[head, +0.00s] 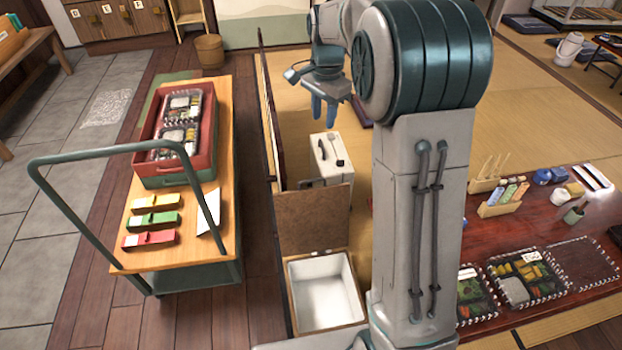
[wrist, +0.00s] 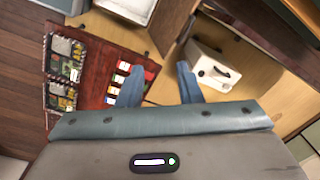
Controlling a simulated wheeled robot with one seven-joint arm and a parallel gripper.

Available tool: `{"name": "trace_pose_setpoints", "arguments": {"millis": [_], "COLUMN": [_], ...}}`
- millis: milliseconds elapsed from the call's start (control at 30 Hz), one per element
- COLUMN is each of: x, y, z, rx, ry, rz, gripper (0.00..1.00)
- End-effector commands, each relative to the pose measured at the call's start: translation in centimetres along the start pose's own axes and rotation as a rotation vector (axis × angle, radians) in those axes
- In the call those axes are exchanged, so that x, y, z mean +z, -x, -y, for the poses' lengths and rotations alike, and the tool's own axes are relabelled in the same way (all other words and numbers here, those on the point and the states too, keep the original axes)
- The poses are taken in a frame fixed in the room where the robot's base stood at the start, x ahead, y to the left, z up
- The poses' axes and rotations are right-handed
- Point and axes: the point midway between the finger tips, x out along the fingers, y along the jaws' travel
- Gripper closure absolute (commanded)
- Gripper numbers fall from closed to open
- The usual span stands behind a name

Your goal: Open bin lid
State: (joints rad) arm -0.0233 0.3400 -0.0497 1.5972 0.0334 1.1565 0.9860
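A wooden box with a white inside (head: 322,290) stands open on the floor, and its brown lid (head: 315,222) is raised upright at the back edge. The box is empty. In the wrist view the white inside (wrist: 125,8) and the lid (wrist: 172,24) show at the top. A small white bin (head: 322,172) with dark handle-like parts on top stands behind the lid; it also shows in the wrist view (wrist: 205,65). My gripper (head: 326,112) hangs above and behind the white bin, fingers down. In the wrist view its blue fingers (wrist: 158,85) are apart with nothing between them.
A cart (head: 228,140) with a red crate (head: 175,160) and coloured packs stands at left. A low red table (head: 560,225) with bento boxes is at right. A thin upright panel (head: 268,115) stands beside the bin. Tatami behind is mostly clear.

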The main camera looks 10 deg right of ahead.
Motion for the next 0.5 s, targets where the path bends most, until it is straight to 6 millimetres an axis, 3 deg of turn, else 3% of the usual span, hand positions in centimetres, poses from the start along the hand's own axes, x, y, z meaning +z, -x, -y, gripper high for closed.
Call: {"name": "trace_pose_setpoints", "arguments": {"millis": [33, 200, 400, 500], "x": [-1.0, -3.5, -5.3, -5.7], "y": [-3.4, -10.1, -16.3, -18.0], "z": [1.5, 5.5, 8.4, 9.1], "rx": [0.016, 0.058, 0.095, 0.108], "ry": [-0.061, -0.277, -0.464, -0.517], "rz": [0.008, 0.02, 0.021, 0.02], "gripper": [0.68, 0.68, 0.68, 0.68]}}
